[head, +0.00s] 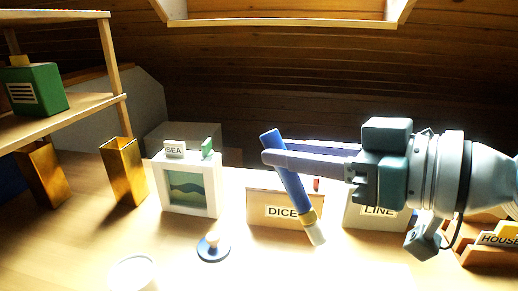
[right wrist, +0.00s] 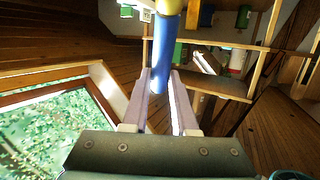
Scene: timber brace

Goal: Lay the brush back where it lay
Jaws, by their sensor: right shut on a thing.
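The brush (head: 295,190) has a blue handle, a gold band and a pale tip. In the head view it hangs tilted in the air, tip down to the right, in front of the DICE box (head: 262,201). My right gripper (head: 277,159) reaches in from the right and is shut on the upper part of the blue handle. In the right wrist view the blue handle (right wrist: 162,50) stands between the two fingers (right wrist: 160,88). My left gripper is not in view.
The SEA box (head: 209,197) stands left of the DICE box, and the LINE box (head: 362,217) right of it. A blue round-based object (head: 212,252) and a white round dish (head: 133,274) are in front. Gold containers (head: 123,170) stand at left by a wooden shelf (head: 60,120).

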